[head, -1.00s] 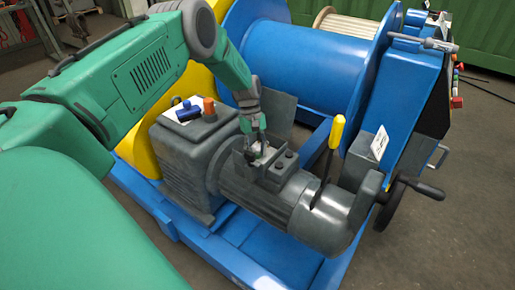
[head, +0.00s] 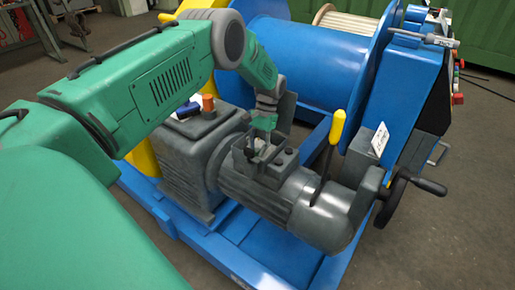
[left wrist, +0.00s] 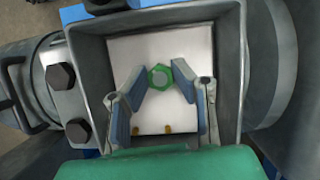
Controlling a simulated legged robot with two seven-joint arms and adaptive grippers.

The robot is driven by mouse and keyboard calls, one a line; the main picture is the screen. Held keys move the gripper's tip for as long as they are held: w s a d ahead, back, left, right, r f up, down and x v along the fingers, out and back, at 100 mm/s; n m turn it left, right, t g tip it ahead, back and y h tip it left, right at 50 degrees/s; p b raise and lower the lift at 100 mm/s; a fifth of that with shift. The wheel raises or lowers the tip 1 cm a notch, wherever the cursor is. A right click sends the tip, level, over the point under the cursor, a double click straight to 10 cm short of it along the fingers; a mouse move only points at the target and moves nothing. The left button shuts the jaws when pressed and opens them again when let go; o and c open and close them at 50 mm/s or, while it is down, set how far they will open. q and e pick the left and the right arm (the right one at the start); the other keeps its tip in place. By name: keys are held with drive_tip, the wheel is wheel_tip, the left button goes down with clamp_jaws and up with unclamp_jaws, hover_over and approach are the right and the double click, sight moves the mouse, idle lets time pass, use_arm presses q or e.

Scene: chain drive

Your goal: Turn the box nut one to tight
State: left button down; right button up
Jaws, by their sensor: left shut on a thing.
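A green hex nut (left wrist: 160,77), which I take as box nut one, sits on the pale plate (left wrist: 170,45) inside the open grey box. In the left wrist view, my left gripper (left wrist: 160,75) has its two fingers on either side of the nut, shut on it. In the head view, my left gripper (head: 262,145) reaches down into the open box (head: 270,172) on top of the grey motor (head: 285,200). The nut is too small to make out there. My right gripper is not in view.
The box walls (left wrist: 230,70) stand close around the fingers. Dark hex bolts (left wrist: 61,76) sit beside the box. A raised lid (head: 285,108) stands behind it. A yellow-handled lever (head: 335,130) rises to the right. An orange cap (head: 208,102) tops the gearbox. A blue drum (head: 300,65) is behind.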

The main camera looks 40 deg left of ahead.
use_arm(q)
drive_tip(key=m, duration=0.1)
drive_tip(key=m+y, duration=0.1)
drive_tip(key=m+p, duration=0.1)
drive_tip(key=shift+w+r+m, duration=0.25)
drive_tip(key=shift+w+m, duration=0.05)
drive_tip(key=shift+m+y+p, duration=0.4)
drive_tip(key=shift+m+y, duration=0.3)
drive_tip(key=shift+m, duration=0.5)
drive_tip(key=shift+t, duration=0.3)
drive_tip(key=c, duration=1.4)
unclamp_jaws()
drive_tip(key=shift+o, duration=0.2)
drive_tip(key=shift+f, duration=0.2)
drive_tip(key=shift+s, duration=0.1)
